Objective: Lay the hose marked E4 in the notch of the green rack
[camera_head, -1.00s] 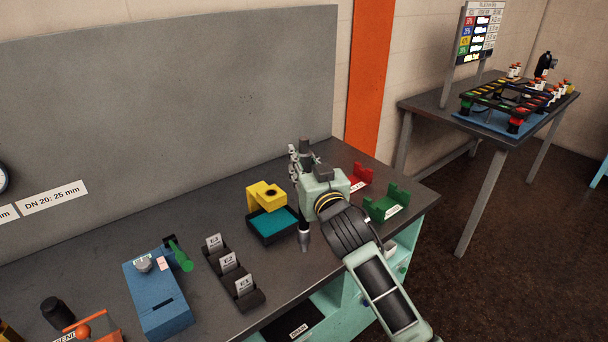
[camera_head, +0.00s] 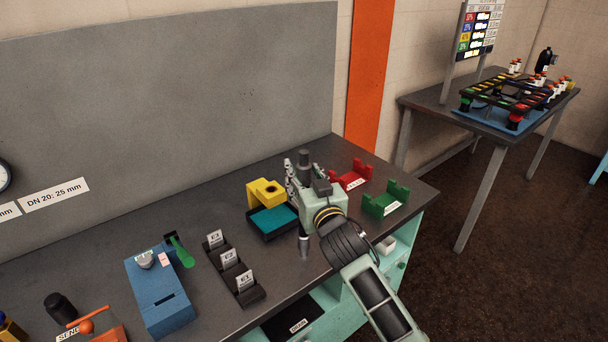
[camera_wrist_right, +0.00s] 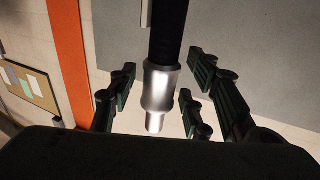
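My left gripper is out of view.
A red rack (camera_head: 350,177) stands behind the green one. A yellow block (camera_head: 265,190) with a teal-lined tray (camera_head: 272,224) is left of the gripper. A black card holder (camera_head: 234,272) and a blue device (camera_head: 158,295) stand farther left. The bench's right edge is beyond the green rack.

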